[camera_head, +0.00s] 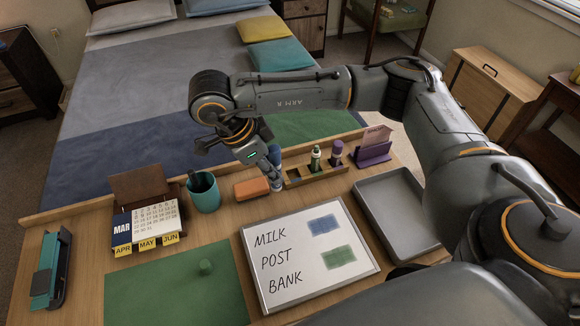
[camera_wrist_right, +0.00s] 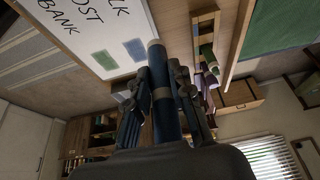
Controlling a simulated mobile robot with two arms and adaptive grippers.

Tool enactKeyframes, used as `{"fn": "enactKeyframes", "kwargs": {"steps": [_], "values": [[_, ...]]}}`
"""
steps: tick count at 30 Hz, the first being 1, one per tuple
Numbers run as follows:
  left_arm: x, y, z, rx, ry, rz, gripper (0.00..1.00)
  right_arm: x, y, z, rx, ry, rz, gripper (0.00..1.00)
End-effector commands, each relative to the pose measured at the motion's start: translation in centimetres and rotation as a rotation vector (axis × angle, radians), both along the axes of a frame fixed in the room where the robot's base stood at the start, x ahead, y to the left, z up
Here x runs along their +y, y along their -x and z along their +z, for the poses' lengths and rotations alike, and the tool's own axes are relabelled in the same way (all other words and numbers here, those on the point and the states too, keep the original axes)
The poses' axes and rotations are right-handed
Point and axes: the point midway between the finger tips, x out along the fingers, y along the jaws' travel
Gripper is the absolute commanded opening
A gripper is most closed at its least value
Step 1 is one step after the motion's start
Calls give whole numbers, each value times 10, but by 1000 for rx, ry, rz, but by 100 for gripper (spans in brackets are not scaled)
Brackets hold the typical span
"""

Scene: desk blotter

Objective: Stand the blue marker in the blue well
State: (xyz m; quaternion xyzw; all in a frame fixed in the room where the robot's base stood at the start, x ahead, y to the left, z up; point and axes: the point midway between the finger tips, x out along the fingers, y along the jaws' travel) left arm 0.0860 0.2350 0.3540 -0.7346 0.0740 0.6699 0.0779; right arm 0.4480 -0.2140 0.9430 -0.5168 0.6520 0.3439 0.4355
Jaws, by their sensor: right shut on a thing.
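The blue marker (camera_head: 274,154) is held in my right gripper (camera_head: 270,174), partly hidden behind its fingers in the head view. In the right wrist view the blue marker (camera_wrist_right: 160,90) lies between the two fingers of the right gripper (camera_wrist_right: 159,72), which is shut on it. The wooden marker rack (camera_head: 328,173) is just right of the gripper. A green marker (camera_head: 315,159) and a purple marker (camera_head: 336,153) stand upright in it. My left gripper is not in view.
An orange block (camera_head: 251,188) lies close to the gripper, with a teal cup (camera_head: 204,192) left of it. A whiteboard (camera_head: 284,294) lies in front. A grey tray (camera_head: 398,215) and purple card holder (camera_head: 372,154) are at the right. A calendar (camera_head: 147,226) stands left.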

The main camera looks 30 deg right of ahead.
Motion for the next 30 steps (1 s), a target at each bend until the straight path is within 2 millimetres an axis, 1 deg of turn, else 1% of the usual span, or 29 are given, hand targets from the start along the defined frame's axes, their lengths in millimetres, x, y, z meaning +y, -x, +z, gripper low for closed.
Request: {"fn": "enactKeyframes", "kwargs": {"steps": [5,11,12,14,15,18,26,27,30], "values": [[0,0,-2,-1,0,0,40,-29,-22,-19,4,0,-8,0],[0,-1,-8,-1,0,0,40,-66,-52,-42,6,-1,-7,0],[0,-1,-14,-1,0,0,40,-69,-56,-54,6,-4,-4,0],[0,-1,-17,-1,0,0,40,-76,-61,-65,7,-2,-4,0],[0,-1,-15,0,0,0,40,-80,-66,-68,4,-2,-4,0],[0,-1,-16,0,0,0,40,-89,-73,-79,3,-1,-1,0],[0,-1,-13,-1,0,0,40,-98,-81,-93,2,1,-1,0],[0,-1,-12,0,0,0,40,-101,-83,-97,3,-1,-1,0],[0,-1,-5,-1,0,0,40,-99,-82,-112,6,-2,2,0]]}}
